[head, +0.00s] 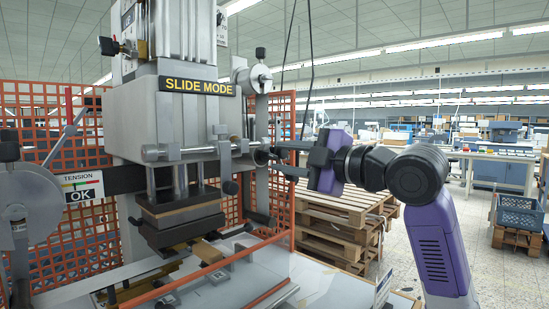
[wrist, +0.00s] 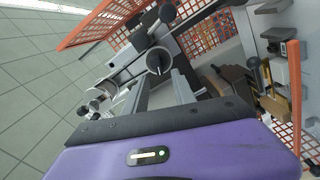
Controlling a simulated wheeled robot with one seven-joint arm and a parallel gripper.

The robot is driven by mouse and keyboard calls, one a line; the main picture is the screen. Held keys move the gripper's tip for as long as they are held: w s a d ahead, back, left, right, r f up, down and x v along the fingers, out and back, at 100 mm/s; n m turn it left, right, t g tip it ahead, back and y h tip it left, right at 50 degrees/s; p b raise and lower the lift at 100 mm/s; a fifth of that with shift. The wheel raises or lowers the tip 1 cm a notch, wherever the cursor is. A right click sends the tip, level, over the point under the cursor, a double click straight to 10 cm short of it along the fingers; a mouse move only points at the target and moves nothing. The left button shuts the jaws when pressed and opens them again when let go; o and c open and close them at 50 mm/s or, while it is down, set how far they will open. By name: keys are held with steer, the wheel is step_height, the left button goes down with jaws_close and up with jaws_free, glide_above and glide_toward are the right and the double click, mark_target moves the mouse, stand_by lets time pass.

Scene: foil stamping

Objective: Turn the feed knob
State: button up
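A round black knob with a light pointer mark (wrist: 159,60) shows in the wrist view at the end of a machine shaft. It appears to be the feed knob, though no label for it is readable. In the head view the knob (head: 262,156) is at the right end of the horizontal rod, partly hidden by my fingers. My purple and black gripper (head: 284,159) points left at it. In the wrist view my gripper's two grey fingers (wrist: 161,80) are apart with nothing between them. The knob is just beyond their tips; I cannot tell whether they touch.
The foil stamping press (head: 165,108) carries a "SLIDE MODE" sign (head: 199,86) and a "TENSION OK" panel (head: 80,188). Orange mesh guards (head: 283,205) stand around it. Wooden pallets (head: 340,212) are stacked behind my arm.

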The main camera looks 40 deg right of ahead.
steer(key=s, duration=0.3)
steer(key=shift+s, duration=0.4)
stand_by(0.3)
